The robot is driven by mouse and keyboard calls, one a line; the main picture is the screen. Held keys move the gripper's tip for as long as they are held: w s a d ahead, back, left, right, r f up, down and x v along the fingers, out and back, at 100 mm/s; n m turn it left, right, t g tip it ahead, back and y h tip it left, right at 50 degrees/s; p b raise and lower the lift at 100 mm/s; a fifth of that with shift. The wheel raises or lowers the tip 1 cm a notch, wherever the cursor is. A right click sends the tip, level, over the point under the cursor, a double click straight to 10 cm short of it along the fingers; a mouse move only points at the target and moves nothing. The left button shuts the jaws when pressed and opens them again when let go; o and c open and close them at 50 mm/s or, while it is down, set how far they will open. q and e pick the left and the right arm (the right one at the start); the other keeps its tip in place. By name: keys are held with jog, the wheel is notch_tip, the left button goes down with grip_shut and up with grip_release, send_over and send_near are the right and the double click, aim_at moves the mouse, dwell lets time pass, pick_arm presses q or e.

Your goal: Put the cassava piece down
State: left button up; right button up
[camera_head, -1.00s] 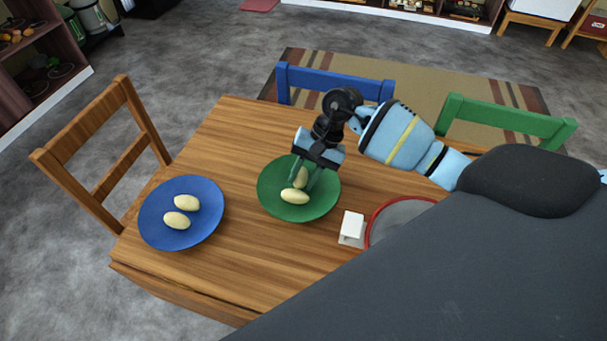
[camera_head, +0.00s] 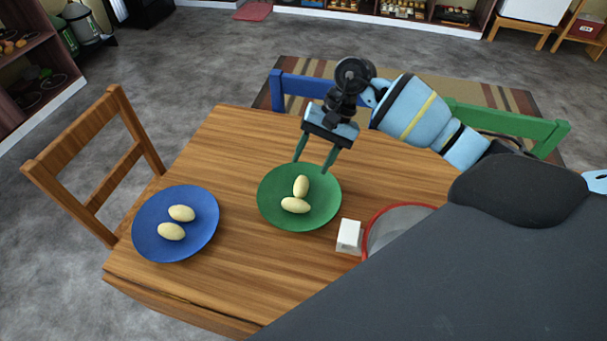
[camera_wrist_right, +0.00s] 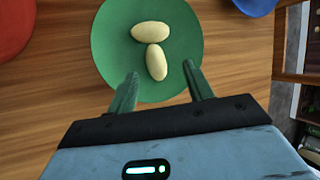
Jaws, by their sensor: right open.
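Two pale yellow cassava pieces lie close together on the green plate (camera_head: 275,211). One is the upper cassava piece (camera_head: 301,186) and the other the lower cassava piece (camera_head: 295,205). My right gripper (camera_head: 311,166) is open and empty, above the plate's far edge and apart from both pieces. In the right wrist view the open fingers (camera_wrist_right: 161,82) point at the plate (camera_wrist_right: 112,50), with one piece (camera_wrist_right: 156,62) just ahead of them and the other piece (camera_wrist_right: 151,31) beyond it. My left gripper is not in view.
A blue plate (camera_head: 150,222) with two more pale pieces stands at the left. Wooden (camera_head: 95,165), blue (camera_head: 290,88) and green (camera_head: 520,124) chairs surround the table (camera_head: 235,140).

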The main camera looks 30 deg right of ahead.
jog(key=shift+v, duration=2.25)
